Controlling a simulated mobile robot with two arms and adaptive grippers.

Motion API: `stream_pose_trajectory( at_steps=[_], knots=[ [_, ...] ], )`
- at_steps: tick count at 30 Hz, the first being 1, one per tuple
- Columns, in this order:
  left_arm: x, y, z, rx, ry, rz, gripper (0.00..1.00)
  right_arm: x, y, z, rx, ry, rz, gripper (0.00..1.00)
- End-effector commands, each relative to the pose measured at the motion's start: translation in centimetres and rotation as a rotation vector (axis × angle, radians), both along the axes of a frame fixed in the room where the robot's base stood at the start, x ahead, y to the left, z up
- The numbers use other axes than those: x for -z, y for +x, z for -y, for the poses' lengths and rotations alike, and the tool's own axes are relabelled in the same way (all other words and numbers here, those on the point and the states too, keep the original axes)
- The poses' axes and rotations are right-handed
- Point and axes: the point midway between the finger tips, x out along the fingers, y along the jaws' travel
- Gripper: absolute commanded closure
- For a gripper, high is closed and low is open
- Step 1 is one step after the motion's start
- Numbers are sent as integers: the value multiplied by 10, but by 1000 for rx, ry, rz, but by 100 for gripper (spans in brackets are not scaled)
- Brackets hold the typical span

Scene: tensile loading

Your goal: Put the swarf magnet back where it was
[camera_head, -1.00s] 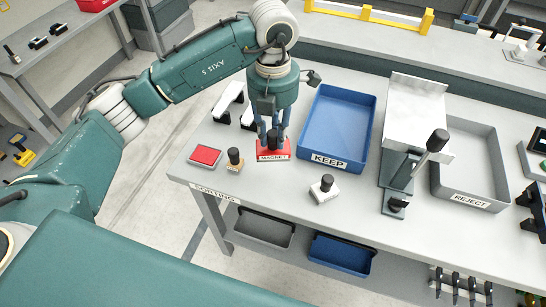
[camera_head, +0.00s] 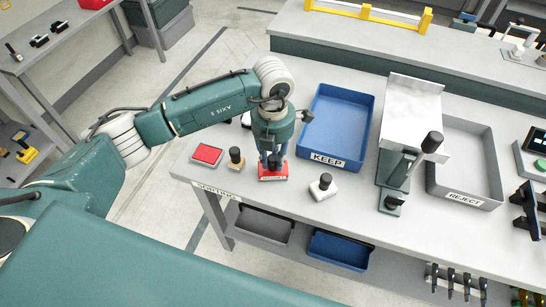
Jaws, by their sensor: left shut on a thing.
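The swarf magnet, a red block (camera_head: 273,175) with a label reading MAGNET, is near the front of the table, left of centre in the head view. My left gripper (camera_head: 272,160) points down over it and is shut on its upper part, so the grip itself is mostly hidden. I cannot tell whether the block touches the table top or hangs just above it. My right gripper is not in view.
A tan block with a dark knob (camera_head: 236,160) stands left of the magnet, a white one (camera_head: 323,188) to the right. The blue KEEP tray (camera_head: 328,160) is behind right. A metal fixture (camera_head: 408,120) and grey REJECT tray (camera_head: 465,198) stand farther right. The front edge is close.

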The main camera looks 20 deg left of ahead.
Motion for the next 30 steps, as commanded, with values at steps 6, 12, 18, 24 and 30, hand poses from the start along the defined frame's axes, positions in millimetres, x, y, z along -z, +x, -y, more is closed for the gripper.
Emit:
stream_pose_trajectory(
  at_steps=[6, 12, 18, 24, 30],
  knots=[
    [2, 0, 0, 0, 0, 0, 58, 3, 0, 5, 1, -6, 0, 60],
    [2, 0, 0, 0, 0, 0, 58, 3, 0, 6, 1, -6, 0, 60],
    [-6, 1, 0, 0, -1, 3, 58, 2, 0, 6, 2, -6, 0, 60],
    [-44, 2, 1, 1, -2, 6, 58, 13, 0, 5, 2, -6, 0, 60],
    [-86, 1, 0, 1, 0, 5, 58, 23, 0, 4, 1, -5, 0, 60]
  ],
)
